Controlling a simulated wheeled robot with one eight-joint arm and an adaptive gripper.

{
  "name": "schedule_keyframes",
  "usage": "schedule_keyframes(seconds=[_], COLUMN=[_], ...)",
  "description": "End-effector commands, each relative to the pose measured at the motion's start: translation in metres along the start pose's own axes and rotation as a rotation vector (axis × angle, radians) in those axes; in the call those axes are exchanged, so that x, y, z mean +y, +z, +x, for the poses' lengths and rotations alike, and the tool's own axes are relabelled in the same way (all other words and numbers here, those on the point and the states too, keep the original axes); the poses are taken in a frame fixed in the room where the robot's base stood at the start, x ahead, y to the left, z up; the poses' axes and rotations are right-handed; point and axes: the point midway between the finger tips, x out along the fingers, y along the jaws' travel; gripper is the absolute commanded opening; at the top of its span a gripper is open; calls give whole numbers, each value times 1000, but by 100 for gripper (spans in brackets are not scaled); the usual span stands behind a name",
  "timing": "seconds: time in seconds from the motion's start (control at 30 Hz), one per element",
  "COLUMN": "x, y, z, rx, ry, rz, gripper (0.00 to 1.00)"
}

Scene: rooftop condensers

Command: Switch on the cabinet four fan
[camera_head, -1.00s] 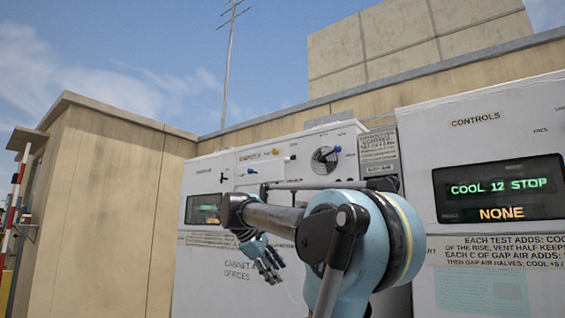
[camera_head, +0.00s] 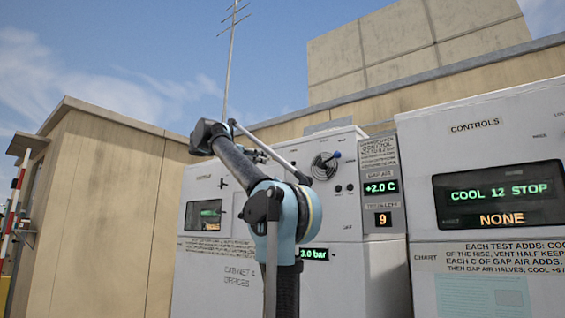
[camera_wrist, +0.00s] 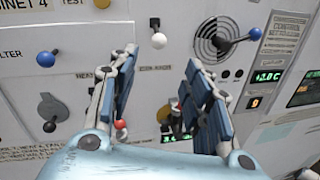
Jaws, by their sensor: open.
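Cabinet four (camera_head: 345,275) is a white panel cabinet, lettered "CABINET 4" at the top left of the wrist view. Its round black fan grille (camera_wrist: 207,47) has a lever with a blue ball (camera_wrist: 254,34) pointing right; the fan (camera_head: 323,172) also shows in the head view. My gripper (camera_wrist: 162,60) is open and empty in front of the panel, left of the fan grille. A white-ball lever (camera_wrist: 158,41) appears between its fingers. In the head view my arm mostly hides the gripper.
The gap air display (camera_head: 380,187) reads +2.0 C, tests left 9. The controls cabinet (camera_head: 440,145) at right shows "COOL 12 STOP" and "NONE".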

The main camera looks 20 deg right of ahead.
Motion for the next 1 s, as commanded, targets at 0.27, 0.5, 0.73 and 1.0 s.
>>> schedule_keyframes(seconds=[0.27, 0.5, 0.73, 1.0], x=[-1, -1, -1, -1], y=[-1, -1, -1, -2], z=[32, 63, 93, 130], rx=[1, 1, 1, 1], ry=[-5, -4, -4, -4], rz=[1, 1, 1, 1], gripper=[45, 45, 45, 45])
